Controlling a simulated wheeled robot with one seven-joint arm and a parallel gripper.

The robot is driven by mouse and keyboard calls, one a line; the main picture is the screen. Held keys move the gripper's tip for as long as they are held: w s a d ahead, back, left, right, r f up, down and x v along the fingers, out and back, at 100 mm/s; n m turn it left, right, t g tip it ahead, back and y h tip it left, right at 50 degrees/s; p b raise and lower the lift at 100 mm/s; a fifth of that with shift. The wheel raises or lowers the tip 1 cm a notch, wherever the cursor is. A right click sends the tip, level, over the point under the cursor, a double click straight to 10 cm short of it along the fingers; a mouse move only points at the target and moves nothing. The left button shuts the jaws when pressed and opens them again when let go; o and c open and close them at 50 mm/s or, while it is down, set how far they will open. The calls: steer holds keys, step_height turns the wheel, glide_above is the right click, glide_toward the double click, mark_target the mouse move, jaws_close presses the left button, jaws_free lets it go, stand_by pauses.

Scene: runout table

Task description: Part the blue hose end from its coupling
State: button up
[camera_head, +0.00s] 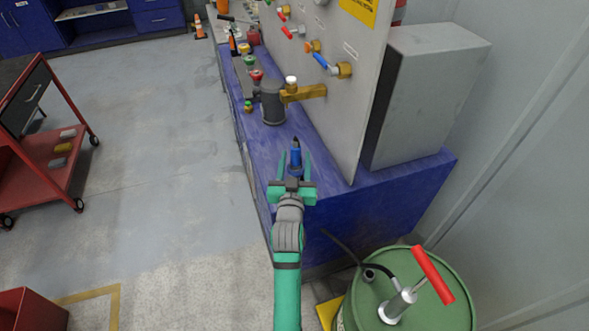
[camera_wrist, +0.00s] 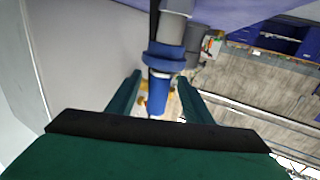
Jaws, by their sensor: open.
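A blue hose end (camera_head: 295,159) with a dark tip stands above the blue bench, between the fingers of my gripper (camera_head: 295,154). In the wrist view it is a blue cylinder (camera_wrist: 160,92) below a wider blue collar (camera_wrist: 165,57). A grey cylindrical piece (camera_wrist: 174,28), which looks like the coupling, meets the collar. My gripper also shows in the wrist view (camera_wrist: 160,77), open, with one finger on each side of the blue part. Gaps show between fingers and blue part there.
A grey panel (camera_head: 342,115) with valves stands right of my gripper. A green drum (camera_head: 428,310) with a red handle stands at lower right.

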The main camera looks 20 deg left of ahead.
mark_target(295, 145)
steer(key=shift+w+a, duration=0.1)
steer(key=shift+w, duration=0.25)
jaws_close()
stand_by(0.3)
steer(key=shift+w+a+r, duration=0.1)
steer(key=shift+r, duration=1.45)
steer(key=shift+w+r, duration=0.1)
steer(key=shift+r, duration=1.45)
